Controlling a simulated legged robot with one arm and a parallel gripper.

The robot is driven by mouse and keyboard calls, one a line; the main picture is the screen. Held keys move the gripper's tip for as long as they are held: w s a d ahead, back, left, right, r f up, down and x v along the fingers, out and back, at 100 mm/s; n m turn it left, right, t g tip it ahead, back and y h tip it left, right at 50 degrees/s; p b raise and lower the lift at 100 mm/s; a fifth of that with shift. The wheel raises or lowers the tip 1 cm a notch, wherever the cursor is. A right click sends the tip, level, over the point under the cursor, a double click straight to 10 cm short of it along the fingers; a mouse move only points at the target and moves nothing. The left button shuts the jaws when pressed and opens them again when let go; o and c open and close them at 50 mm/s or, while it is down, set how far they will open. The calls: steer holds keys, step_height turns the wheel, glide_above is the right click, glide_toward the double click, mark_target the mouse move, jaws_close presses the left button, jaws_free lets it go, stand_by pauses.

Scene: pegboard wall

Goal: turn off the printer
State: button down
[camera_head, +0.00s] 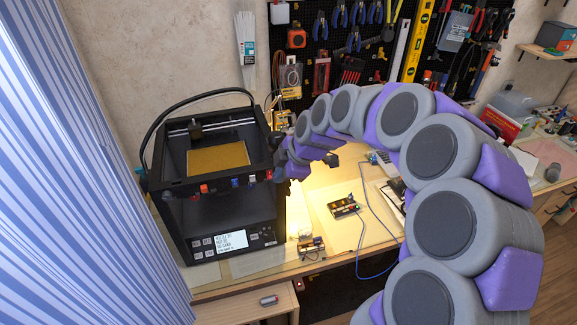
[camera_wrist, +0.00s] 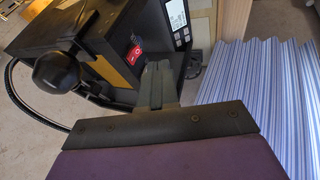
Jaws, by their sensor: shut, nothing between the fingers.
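The printer (camera_head: 215,190) is a black open-frame machine on the desk at the left of the head view, with an orange-brown plate in its top and a lit display (camera_head: 231,241) low on its front. In the wrist view the printer (camera_wrist: 85,25) fills the upper left. A small red switch-like part (camera_wrist: 135,52) shows on it, just beyond my fingers; its on or off position is too small to tell. My gripper (camera_wrist: 158,72) is shut and empty, pointing at the printer near the red part. In the head view my gripper (camera_head: 281,174) is beside the printer's right side, partly hidden; contact is unclear.
A black cable arches over the printer. A small circuit board (camera_head: 344,207) with a blue cable lies on the desk to the right. Striped curtain (camera_head: 90,180) hangs at the left. A pegboard (camera_head: 340,45) with tools covers the back wall.

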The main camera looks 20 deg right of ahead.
mark_target(269, 177)
steer(key=w+f, duration=0.3)
steer(key=w, duration=0.1)
steer(key=shift+a, duration=0.4)
steer(key=t+b, duration=0.1)
steer(key=b, duration=0.1)
steer(key=t+b, duration=0.1)
steer(key=b, duration=0.1)
steer(key=shift+w+f, duration=0.1)
steer(key=shift+f, duration=0.15)
steer(key=shift+r, duration=0.1)
